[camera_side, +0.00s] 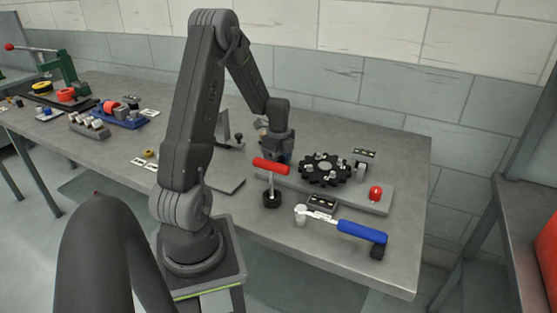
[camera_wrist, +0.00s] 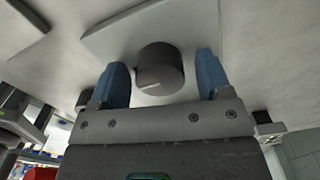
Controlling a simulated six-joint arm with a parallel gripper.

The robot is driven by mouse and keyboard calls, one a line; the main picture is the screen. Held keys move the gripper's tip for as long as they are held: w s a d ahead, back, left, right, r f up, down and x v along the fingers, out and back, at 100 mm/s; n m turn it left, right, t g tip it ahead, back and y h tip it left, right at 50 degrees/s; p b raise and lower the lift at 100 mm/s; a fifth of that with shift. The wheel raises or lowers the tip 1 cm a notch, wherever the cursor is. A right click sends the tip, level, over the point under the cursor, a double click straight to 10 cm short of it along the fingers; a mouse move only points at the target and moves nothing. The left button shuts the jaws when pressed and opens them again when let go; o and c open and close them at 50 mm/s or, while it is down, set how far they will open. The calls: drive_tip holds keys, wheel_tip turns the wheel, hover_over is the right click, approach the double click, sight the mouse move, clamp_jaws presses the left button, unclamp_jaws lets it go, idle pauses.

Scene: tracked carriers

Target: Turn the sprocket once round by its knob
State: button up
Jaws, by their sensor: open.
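The sprocket (camera_side: 325,168) is a black toothed wheel with pale marks on its face, lying flat on a grey base plate (camera_side: 345,197) in the side view. I cannot make out its knob for certain. My gripper (camera_side: 283,157) is to the left of the sprocket, above the plate's left end, apart from the wheel. In the wrist view my gripper (camera_wrist: 160,80) is open, with two blue fingers spread. A dark round knob (camera_wrist: 160,63) with a pale line shows beyond and between the fingers, by a grey plate; I cannot tell whether it belongs to the sprocket.
A red button (camera_side: 375,193) stands at the plate's right end. A red-handled tool (camera_side: 271,166) stands in front of my gripper, and a blue-handled tool (camera_side: 361,232) lies near the front edge. A blue tray (camera_side: 118,119) of parts is far left.

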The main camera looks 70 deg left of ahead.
drive_tip(key=c, duration=0.9)
